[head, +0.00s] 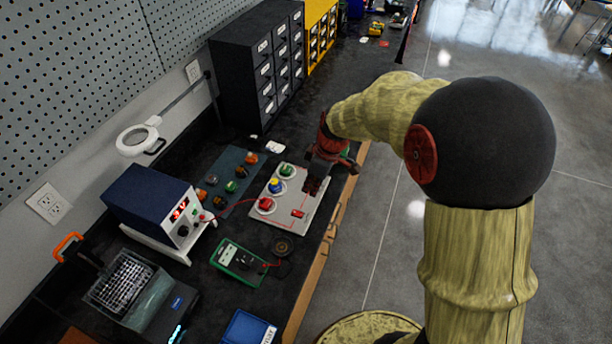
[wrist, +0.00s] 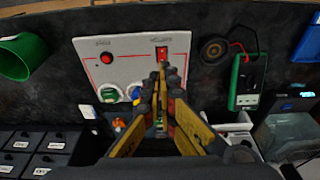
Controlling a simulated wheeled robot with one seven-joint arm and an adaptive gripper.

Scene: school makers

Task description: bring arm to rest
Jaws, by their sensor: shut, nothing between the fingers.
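My gripper (head: 326,162) is at the end of my arm, over the far right part of a light control panel on the workbench (head: 330,110). In the wrist view the yellow and dark fingers (wrist: 163,75) come together at their tips, shut with nothing between them. The panel (head: 290,215) carries red, blue and green knobs and a red switch. In the wrist view the red switch (wrist: 162,53) shows just beyond the fingertips. I cannot tell how high the tips are above the panel. My arm reaches forward over the bench's right edge.
A board of coloured knobs (head: 222,182) lies left of the panel. Drawer cabinets (head: 262,70) stand behind. The floor (head: 380,230) to the right is open.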

